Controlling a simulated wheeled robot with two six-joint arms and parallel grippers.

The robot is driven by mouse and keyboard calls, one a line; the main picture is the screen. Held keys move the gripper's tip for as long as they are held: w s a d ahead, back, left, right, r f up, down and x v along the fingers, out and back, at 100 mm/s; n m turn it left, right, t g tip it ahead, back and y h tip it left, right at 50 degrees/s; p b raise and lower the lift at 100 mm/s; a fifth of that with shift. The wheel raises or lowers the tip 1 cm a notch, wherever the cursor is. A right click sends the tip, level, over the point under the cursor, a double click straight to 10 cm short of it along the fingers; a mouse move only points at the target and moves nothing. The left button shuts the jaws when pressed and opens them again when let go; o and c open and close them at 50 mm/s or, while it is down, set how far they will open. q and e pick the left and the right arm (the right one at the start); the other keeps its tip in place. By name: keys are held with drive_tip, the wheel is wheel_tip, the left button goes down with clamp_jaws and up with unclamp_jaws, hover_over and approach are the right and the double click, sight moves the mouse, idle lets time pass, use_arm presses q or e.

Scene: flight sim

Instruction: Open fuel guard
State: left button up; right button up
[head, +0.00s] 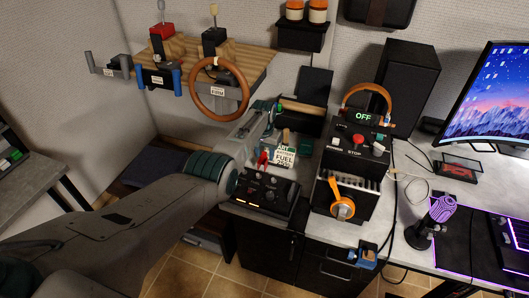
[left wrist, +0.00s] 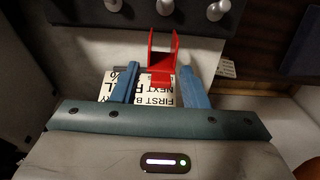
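The red fuel guard (head: 263,158) stands on the dark switch panel (head: 262,194), beside a white placard (head: 284,157) reading FUEL. In the left wrist view the guard (left wrist: 163,47) is a U-shaped red cover with two side walls. Whether it is raised or lowered is unclear. My left gripper (left wrist: 159,72) is open, its two blue fingers spread over the white placard, with the guard just ahead and between their line. I cannot tell whether a finger touches it. In the head view, my left wrist hides part of the gripper.
A black box with a green OFF display (head: 363,117) and an orange handle (head: 343,205) stands right of the panel. A wooden steering wheel (head: 219,88) is at the upper left. Silver knobs (left wrist: 217,10) lie near the guard.

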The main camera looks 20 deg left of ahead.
sight(264, 152)
use_arm(q)
drive_tip(key=shift+r, duration=0.1)
drive_tip(key=shift+r, duration=0.2)
wheel_tip(264, 152, up, 10)
drive_tip(key=shift+s+b, duration=0.2)
drive_tip(key=shift+b, duration=0.1)
drive_tip(key=shift+r, duration=0.1)
idle(0.3)
